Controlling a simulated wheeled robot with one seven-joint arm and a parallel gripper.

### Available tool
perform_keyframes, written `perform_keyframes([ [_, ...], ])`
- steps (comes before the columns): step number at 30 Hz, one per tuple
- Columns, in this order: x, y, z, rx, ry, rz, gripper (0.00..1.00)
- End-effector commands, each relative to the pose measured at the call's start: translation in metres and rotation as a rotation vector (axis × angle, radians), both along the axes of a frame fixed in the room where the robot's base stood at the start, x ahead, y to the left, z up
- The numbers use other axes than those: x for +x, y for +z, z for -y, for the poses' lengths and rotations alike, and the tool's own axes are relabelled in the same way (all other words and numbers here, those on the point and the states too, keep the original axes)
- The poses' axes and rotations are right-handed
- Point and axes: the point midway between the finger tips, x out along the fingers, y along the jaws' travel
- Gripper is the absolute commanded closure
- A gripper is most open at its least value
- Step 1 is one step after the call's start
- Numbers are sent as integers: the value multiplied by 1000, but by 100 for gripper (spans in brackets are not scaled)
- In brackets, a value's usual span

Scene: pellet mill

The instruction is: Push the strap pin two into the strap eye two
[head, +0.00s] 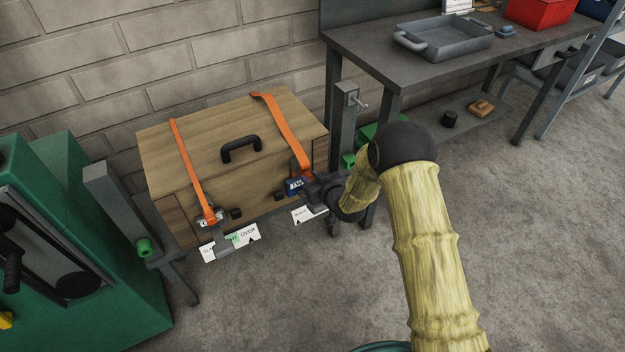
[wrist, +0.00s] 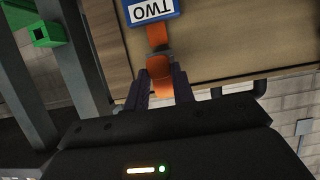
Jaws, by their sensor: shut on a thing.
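A wooden box (head: 175,158) has two orange straps over its lid. The right strap (head: 281,130) runs down the front to a blue tag (head: 294,186), which reads TWO in the wrist view (wrist: 152,9). My gripper (head: 313,188) is at the box's front right, by this tag. In the wrist view its fingers (wrist: 161,84) are shut on the orange strap end, where I take strap pin two to be. The pin's tip is hidden between the fingers. A small dark grey fitting (wrist: 161,52) lies on the strap just beyond the fingertips; I cannot tell whether it is strap eye two.
The left strap (head: 187,165) ends at a metal fitting (head: 210,217). A black handle (head: 241,149) stands on the lid. A grey workbench (head: 380,55) with a tray (head: 443,43) is at right, a green machine (head: 85,260) at left. The floor in front is clear.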

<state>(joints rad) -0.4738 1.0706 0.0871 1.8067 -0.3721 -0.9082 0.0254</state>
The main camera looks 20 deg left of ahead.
Motion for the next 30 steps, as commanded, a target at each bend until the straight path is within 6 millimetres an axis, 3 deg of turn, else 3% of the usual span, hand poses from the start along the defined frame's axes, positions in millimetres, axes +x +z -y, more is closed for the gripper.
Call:
perform_keyframes([
  [26,1,1,0,2,0,1,100],
  [27,1,1,0,2,0,1,69],
  [30,1,1,0,1,0,1,50],
])
